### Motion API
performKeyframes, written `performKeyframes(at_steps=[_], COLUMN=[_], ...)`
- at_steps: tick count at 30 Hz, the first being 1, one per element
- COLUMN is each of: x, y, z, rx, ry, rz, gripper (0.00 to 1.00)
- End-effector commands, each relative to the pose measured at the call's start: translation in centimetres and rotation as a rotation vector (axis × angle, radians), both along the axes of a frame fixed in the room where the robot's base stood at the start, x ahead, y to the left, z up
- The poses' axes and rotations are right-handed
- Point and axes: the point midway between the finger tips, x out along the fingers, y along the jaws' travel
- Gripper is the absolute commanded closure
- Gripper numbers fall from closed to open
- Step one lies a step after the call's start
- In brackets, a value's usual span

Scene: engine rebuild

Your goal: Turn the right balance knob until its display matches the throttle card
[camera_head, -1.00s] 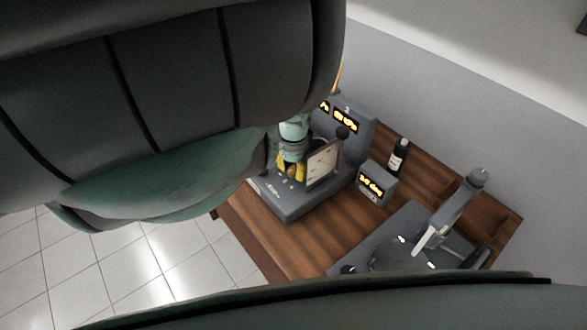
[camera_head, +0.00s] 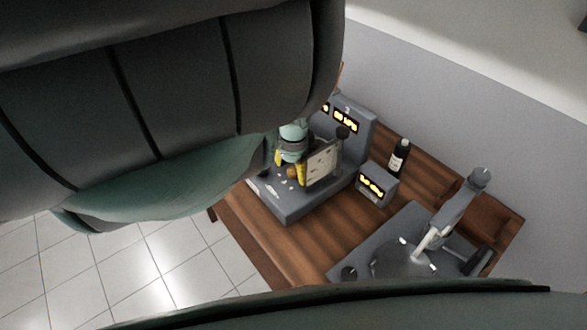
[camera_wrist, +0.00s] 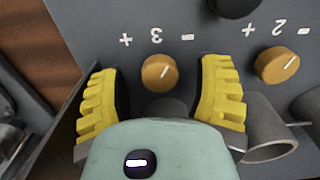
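My gripper (camera_wrist: 161,95) is open, with its two yellow fingers apart on either side of the orange knob marked 3 (camera_wrist: 159,72). The knob's white pointer line is slanted, and a gap shows between it and each finger. In the head view my gripper (camera_head: 289,170) is over the front of the grey console (camera_head: 300,205). An amber display (camera_head: 346,120) is lit on the console's upright back under a 3; its reading is too blurred to be sure of.
A second orange knob marked 2 (camera_wrist: 277,65) is to the right in the wrist view, near a grey tube (camera_wrist: 270,135). A small grey display box (camera_head: 376,186), a dark bottle (camera_head: 399,157) and a grey machine (camera_head: 452,220) share the wooden bench (camera_head: 300,245).

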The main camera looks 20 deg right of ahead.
Motion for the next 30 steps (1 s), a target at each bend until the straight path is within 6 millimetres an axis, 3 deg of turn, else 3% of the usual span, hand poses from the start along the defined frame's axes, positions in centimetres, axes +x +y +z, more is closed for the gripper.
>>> performKeyframes(at_steps=[11, 30], x=[0.1, 0.2], y=[0.0, 0.0], z=[0.6, 7.2], rx=[-0.001, -0.002], ry=[0.001, -0.004], rz=[0.001, 0.002], gripper=[0.34, 0.34])
